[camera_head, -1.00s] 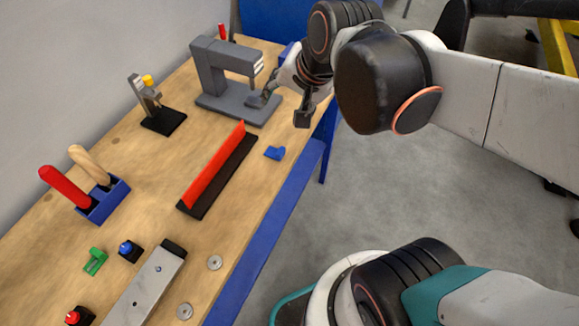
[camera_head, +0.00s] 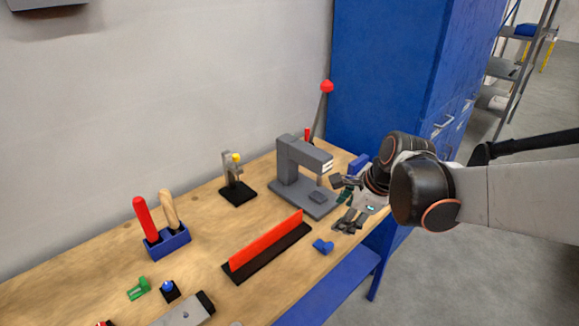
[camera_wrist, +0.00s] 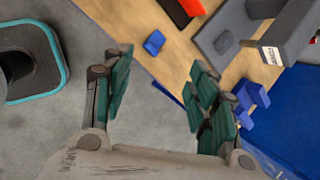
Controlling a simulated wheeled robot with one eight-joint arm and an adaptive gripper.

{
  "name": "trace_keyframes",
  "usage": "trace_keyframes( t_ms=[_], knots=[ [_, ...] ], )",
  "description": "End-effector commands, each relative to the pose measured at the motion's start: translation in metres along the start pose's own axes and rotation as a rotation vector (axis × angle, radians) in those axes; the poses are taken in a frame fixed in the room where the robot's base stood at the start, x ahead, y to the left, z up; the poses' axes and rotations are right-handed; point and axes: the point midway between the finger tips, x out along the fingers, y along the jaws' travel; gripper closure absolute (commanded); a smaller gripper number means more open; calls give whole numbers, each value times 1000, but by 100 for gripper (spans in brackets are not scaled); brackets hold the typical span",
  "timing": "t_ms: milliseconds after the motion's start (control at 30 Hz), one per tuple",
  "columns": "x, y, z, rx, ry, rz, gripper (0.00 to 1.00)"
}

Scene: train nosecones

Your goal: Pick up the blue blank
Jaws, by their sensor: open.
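A small blue blank (camera_head: 323,246) lies on the wooden table near its front edge, just right of the red bar. It also shows in the wrist view (camera_wrist: 154,42), ahead of the fingers and between them. My gripper (camera_head: 345,203) is open and empty, near the grey press and behind the blank in the head view, apart from it. In the wrist view my gripper (camera_wrist: 158,62) has its green-padded fingers spread wide. A second blue piece (camera_wrist: 250,103) shows beyond the right finger, partly hidden by it; it looks larger and notched.
The grey press (camera_head: 292,165) stands close to my gripper. A red bar on a black base (camera_head: 266,254) lies left of the blank. A tool holder (camera_head: 167,243), a green piece (camera_head: 138,289) and a small stand (camera_head: 238,193) are farther left. A blue cabinet (camera_head: 400,70) rises behind.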

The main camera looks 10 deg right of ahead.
Motion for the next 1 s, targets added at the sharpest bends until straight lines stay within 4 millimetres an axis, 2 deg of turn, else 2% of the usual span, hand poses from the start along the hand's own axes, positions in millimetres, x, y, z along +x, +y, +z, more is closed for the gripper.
trace_keyframes(
  t_ms=[300, 400, 567, 800, 1000],
  knots=[
    [42, -17, -32, 473, 24, 77, 47],
    [51, -18, -39, 576, 33, 93, 47],
    [64, -18, -43, 628, 38, 101, 47],
    [108, -12, -43, 626, 38, 101, 47],
    [135, -9, -42, 625, 38, 101, 47]
  ],
)
